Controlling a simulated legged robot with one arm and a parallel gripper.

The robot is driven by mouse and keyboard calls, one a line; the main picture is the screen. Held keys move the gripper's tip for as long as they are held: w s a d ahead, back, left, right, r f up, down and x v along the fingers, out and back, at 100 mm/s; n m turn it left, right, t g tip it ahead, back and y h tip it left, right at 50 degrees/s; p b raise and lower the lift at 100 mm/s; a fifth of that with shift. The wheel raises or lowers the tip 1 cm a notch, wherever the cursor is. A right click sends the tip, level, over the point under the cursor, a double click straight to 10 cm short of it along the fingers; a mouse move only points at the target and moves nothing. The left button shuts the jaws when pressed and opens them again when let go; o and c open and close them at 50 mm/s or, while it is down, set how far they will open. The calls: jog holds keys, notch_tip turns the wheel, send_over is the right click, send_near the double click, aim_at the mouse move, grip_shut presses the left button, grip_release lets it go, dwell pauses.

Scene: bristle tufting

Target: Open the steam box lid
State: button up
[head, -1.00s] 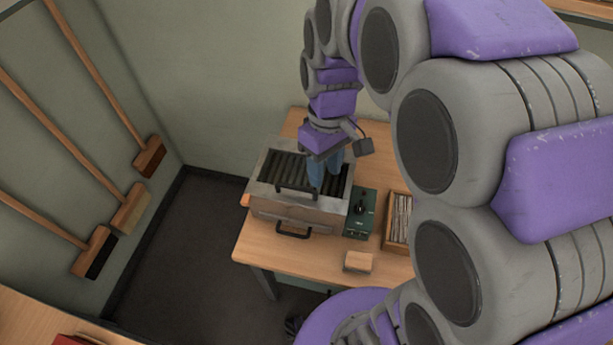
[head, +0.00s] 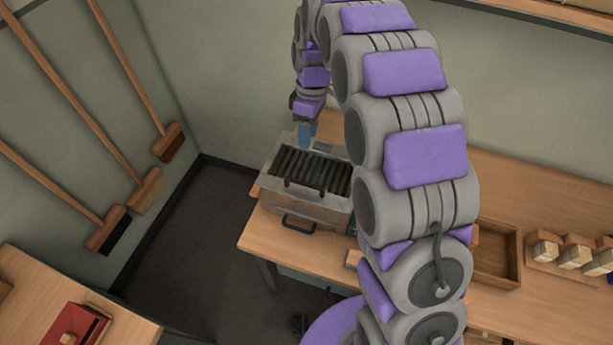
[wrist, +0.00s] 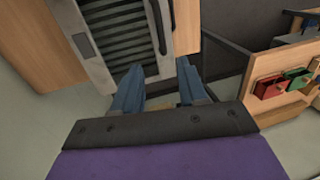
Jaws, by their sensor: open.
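The steam box (head: 285,206) is a grey metal box on the wooden table, with dark slats across its top. A dark handle (head: 304,190) runs along the front of the slatted top, and a second handle (head: 298,224) is on the front face. Whether the slatted top is the lid or lies under it, I cannot tell. My gripper (head: 305,146) points down at the box's back edge, open and empty. In the wrist view the two blue fingers (wrist: 160,85) are apart, beside the steam box (wrist: 92,58) and its handle (wrist: 156,24).
The table (head: 262,238) has free wood at its front left. A wooden tray (head: 497,262) and several wooden blocks stand to the right. My arm hides the table just right of the box. Several brooms (head: 145,190) hang on the left wall.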

jog(key=b, duration=0.2)
send_over(304, 177)
jog(key=s, duration=0.4)
notch_tip(304, 177, down, 15)
jog(key=shift+s+d+r, duration=0.1)
jog(key=shift+s+r, duration=0.05)
jog(key=shift+a+f, duration=0.25)
jog(key=shift+f, duration=0.15)
jog(key=shift+d, duration=0.15)
jog(key=shift+d, duration=0.1)
jog(key=shift+d, duration=0.1)
jog(key=shift+c, duration=0.5)
grip_shut()
